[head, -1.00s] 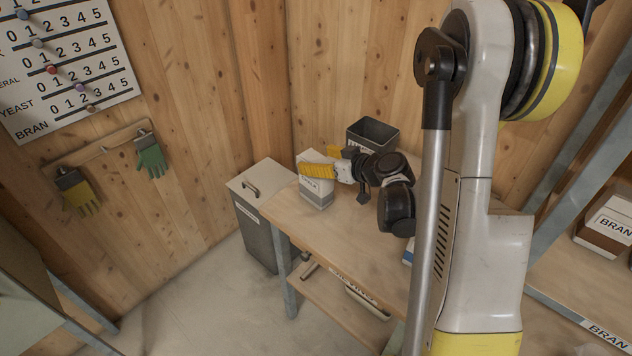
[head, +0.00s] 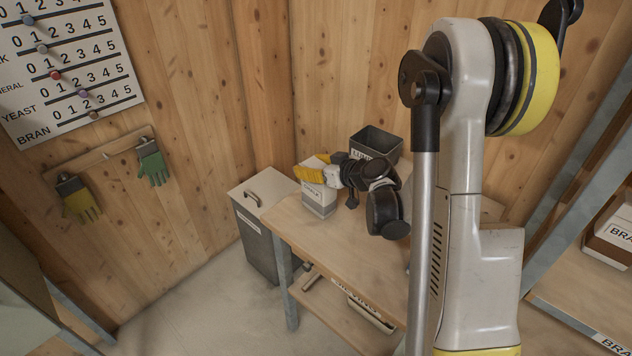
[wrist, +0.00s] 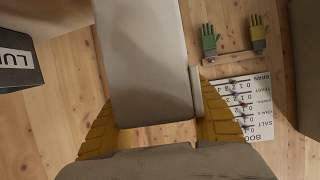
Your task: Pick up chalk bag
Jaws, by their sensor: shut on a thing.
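The chalk bag (head: 319,200) is a pale, box-shaped pack with a grey lower band and a dark printed label. It stands upright at the far left end of the wooden bench (head: 335,248) in the head view. My gripper (head: 311,170) has yellow fingers and is shut on the upper part of the bag. In the wrist view the bag's pale side (wrist: 150,60) lies between the two yellow fingers of my gripper (wrist: 160,125). The bag appears to rest on the bench; its bottom is not visible in the wrist view.
A dark open bin (head: 378,143) stands behind my wrist on the bench. A grey lidded bin (head: 262,240) stands left of the bench. Gloves (head: 152,165) hang on the left wall beneath a number board (head: 70,65). A shelf with boxes (head: 612,232) is at right.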

